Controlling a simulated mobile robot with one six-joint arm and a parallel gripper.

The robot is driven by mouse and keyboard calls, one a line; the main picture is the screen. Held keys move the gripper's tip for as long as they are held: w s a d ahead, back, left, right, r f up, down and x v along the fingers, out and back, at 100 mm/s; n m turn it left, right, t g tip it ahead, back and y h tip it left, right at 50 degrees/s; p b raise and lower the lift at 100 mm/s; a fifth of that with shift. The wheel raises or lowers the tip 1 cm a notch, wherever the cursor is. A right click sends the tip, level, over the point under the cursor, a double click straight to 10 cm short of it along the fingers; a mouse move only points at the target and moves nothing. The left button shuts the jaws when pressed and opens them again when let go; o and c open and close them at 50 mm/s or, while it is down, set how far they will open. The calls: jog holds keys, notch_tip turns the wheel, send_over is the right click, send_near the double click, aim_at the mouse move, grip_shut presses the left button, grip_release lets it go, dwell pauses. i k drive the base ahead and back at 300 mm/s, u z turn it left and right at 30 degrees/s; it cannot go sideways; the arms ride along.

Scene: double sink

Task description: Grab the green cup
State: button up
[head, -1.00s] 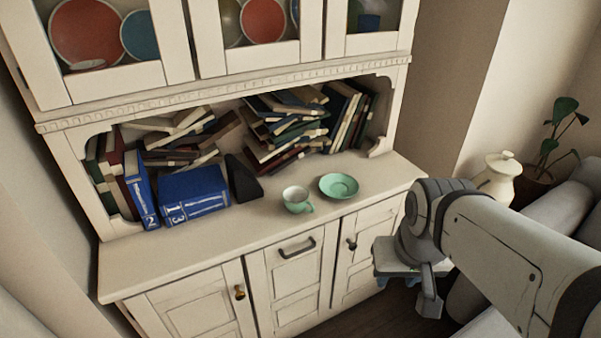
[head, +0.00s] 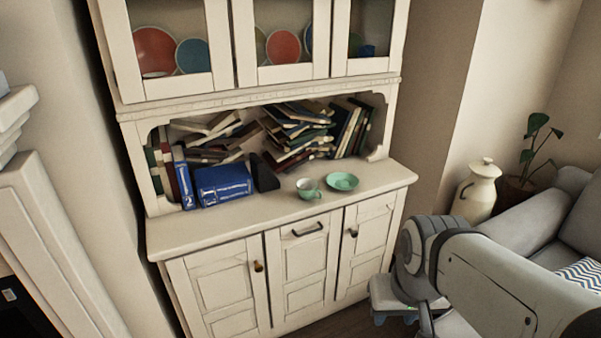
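The green cup (head: 309,189) stands upright on the counter of a white hutch, with a pale inside and its handle toward the right. A green saucer (head: 341,181) lies just right of it. My gripper (head: 408,322) is at the lower right, in front of and below the counter, well apart from the cup. It is partly hidden by my arm, and its fingers are too unclear to tell whether they are open.
Blue books (head: 222,185) and a black wedge (head: 264,173) are left of the cup. Piled books (head: 298,135) fill the shelf behind. A grey sofa (head: 535,215) and cream jug (head: 477,192) stand right. The counter's front left (head: 215,232) is clear.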

aim_at(307, 188)
jog(key=u, duration=0.35)
jog(key=i, duration=1.75)
jog(key=z, duration=0.4)
jog(key=k, duration=0.8)
jog(key=z, duration=0.25)
jog(key=i, duration=0.75)
jog(key=u, duration=0.05)
